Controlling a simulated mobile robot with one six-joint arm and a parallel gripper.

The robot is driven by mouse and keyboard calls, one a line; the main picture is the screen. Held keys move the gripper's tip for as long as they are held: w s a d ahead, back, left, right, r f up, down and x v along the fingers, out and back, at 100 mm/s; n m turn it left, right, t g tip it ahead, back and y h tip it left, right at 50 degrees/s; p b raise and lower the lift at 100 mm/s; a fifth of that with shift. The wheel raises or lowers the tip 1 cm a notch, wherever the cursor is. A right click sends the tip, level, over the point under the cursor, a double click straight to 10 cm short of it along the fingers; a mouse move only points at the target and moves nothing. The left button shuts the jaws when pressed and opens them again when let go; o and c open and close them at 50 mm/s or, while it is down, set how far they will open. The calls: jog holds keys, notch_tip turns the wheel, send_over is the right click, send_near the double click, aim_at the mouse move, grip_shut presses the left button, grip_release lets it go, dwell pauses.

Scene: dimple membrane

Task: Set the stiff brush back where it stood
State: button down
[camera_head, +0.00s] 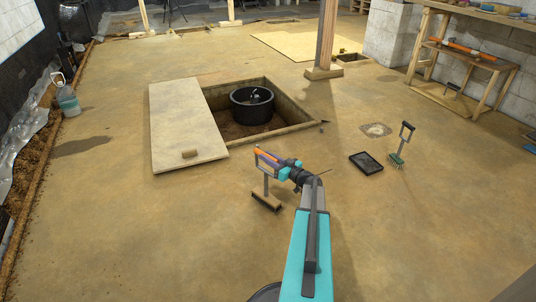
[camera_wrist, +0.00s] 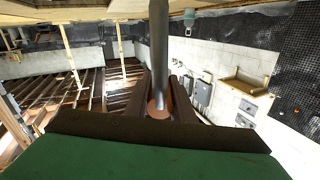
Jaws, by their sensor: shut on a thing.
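My gripper (camera_head: 266,161) is shut on an upright tool with a grey post and a wide dark-brown head, which I take for the stiff brush (camera_head: 266,202). Its head points down near the floor, in front of the pit. I cannot tell whether it touches the floor. In the wrist view the fingers (camera_wrist: 172,98) close around a grey shaft (camera_wrist: 159,50); its head is not clear there. Another brush (camera_head: 398,158), with green bristles and a dark handle, stands on the floor at the right, apart from my gripper.
A black tray (camera_head: 366,163) lies beside the green-bristled brush. A square pit with a black tub (camera_head: 251,104) is behind my gripper, with a pale board (camera_head: 183,120) at its left. A wooden post (camera_head: 327,40) stands behind. The floor at front left is clear.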

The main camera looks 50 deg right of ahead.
jog(key=shift+f, duration=0.35)
jog(key=shift+f+b, duration=0.65)
jog(key=shift+b, duration=0.1)
dwell(0.8)
jog(key=c, duration=1.5)
grip_release()
jog(key=shift+o, duration=0.2)
jog(key=shift+f, duration=0.1)
jog(key=shift+s, duration=0.1)
jog(key=s+p, duration=0.4)
jog(key=s, duration=0.9)
jog(key=shift+s, duration=0.3)
jog(key=shift+w, duration=0.1)
